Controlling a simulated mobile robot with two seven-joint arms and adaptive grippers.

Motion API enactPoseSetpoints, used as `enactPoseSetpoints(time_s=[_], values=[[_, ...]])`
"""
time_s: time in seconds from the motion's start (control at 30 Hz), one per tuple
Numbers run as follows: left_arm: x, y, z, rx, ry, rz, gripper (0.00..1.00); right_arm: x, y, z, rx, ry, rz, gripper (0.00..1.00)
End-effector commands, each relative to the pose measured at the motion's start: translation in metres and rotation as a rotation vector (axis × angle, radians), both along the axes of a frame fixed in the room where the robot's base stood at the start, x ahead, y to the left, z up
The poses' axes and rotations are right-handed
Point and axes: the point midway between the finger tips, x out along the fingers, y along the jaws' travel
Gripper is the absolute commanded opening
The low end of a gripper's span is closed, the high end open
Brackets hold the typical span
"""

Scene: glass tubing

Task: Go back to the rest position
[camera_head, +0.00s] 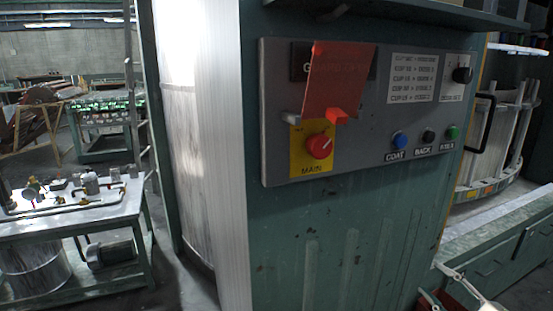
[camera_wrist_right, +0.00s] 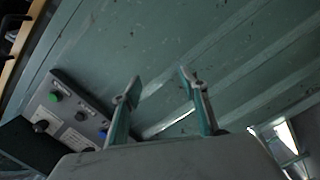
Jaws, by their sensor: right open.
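My right gripper (camera_head: 428,278) is at the bottom right of the head view, below the grey control panel (camera_head: 360,163) and apart from it. In the right wrist view my right gripper (camera_wrist_right: 158,76) has its two fingers spread, with nothing between them, facing the green cabinet wall (camera_wrist_right: 190,35). The panel carries a red rotary knob (camera_head: 319,146) on a yellow plate marked MAIN, a blue button (camera_head: 400,139), a black button (camera_head: 429,136) and a green button (camera_head: 453,132). A red flap (camera_head: 335,78) hangs tilted above the knob. My left gripper is not in view.
The green cabinet (camera_head: 340,240) fills the middle. A dark shelf edge (camera_head: 410,14) juts out above the panel, and a black handle (camera_head: 484,122) stands at its right. A worktable with fittings (camera_head: 75,222) is at the left, with open floor beyond.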

Motion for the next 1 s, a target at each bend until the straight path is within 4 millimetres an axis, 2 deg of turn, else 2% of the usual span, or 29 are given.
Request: enactPoseSetpoints(time_s=[0.03,0.2,0.27,0.4,0.5,0.6,0.7,0.8,1.0], values=[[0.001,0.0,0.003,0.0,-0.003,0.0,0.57,-0.015,0.012,-0.033,0.07,0.062,-0.025,0.43],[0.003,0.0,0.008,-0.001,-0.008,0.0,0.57,-0.071,0.052,-0.128,0.269,0.265,-0.118,0.43],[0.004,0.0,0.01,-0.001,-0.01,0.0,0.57,-0.094,0.069,-0.158,0.339,0.338,-0.152,0.43],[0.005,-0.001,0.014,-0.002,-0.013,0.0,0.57,-0.153,0.114,-0.216,0.494,0.509,-0.234,0.43],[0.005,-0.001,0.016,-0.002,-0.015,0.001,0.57,-0.192,0.146,-0.245,0.586,0.615,-0.285,0.43],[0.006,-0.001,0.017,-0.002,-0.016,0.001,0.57,-0.22,0.17,-0.263,0.656,0.692,-0.324,0.43],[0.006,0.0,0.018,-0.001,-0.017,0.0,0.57,-0.239,0.187,-0.272,0.699,0.743,-0.349,0.43],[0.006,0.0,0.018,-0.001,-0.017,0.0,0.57,-0.247,0.194,-0.276,0.717,0.764,-0.359,0.43],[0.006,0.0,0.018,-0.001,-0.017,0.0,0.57,-0.247,0.194,-0.276,0.717,0.764,-0.359,0.43]])
